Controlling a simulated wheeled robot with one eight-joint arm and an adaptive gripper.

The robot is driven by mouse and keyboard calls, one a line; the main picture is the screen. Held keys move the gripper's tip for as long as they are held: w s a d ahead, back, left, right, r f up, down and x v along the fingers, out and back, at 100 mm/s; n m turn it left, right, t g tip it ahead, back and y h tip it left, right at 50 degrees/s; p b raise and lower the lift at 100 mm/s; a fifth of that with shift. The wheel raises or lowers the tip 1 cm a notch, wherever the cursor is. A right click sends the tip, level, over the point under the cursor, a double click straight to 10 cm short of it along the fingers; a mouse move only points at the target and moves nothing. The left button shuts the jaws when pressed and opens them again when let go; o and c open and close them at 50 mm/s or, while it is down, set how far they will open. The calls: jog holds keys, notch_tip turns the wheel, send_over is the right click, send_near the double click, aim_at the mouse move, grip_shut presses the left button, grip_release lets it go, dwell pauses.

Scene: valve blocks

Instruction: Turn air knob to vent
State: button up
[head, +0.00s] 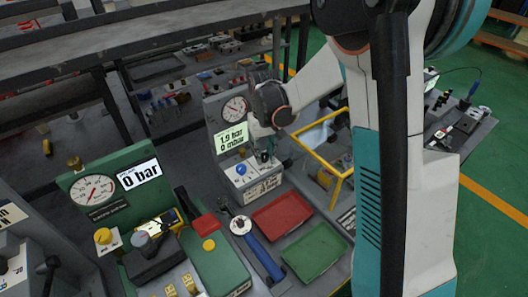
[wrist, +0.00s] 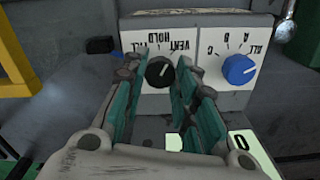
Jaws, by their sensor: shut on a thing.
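The air knob (wrist: 159,71) is a black dial on a pale panel (wrist: 205,30) in the wrist view. Upside-down labels VENT, HOLD and a partly hidden FILL stand above it. A small white mark on the knob appears at its upper right, on the VENT side. My gripper (wrist: 157,78) has its teal fingers on both sides of the knob, shut on it. In the head view my gripper (head: 263,153) is down at the grey valve block (head: 263,187) and hides the knob. The block's display (head: 231,138) reads 1.9 bar and 0 mbar.
A blue selector knob (wrist: 239,69) labelled ALL, A, B, C sits close beside my right finger. A red tray (head: 282,216), a green tray (head: 314,251) and a blue-handled tool (head: 262,252) lie in front. A yellow frame (head: 335,165) stands to the right.

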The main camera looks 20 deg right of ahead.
aim_at(264, 155)
jog(key=shift+m, duration=1.5)
jog(key=o, duration=1.1)
notch_tip(264, 155, up, 12)
